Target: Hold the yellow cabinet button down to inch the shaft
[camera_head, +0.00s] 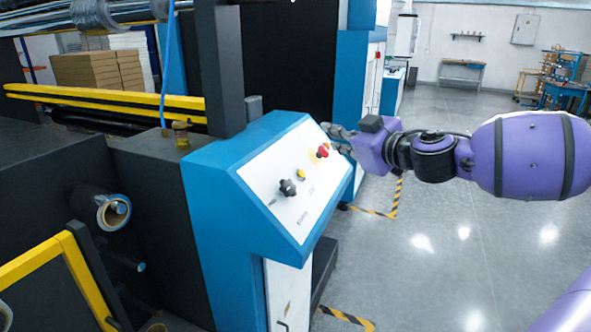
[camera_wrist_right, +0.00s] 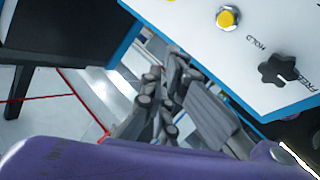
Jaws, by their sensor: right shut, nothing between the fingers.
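The yellow button (camera_head: 301,174) sits on the sloped white panel (camera_head: 268,176) of the blue cabinet (camera_head: 222,205), between a black knob and a red button. In the right wrist view the yellow button (camera_wrist_right: 228,18) is near the top edge, with the word HOLD printed below it. My right gripper (camera_head: 336,138) is shut and empty at the far right end of the panel, beyond the red button. In the wrist view its grey fingers (camera_wrist_right: 165,88) lie off the panel's edge, apart from the yellow button. My left gripper is not in view.
The red button (camera_head: 323,150) is closest to my right gripper. The black knob (camera_head: 288,188) is nearer the camera. A dark post (camera_head: 219,70) rises behind the cabinet. Yellow rails (camera_head: 60,262) and rolls (camera_head: 113,211) are at left. Open grey floor (camera_head: 450,240) lies at right.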

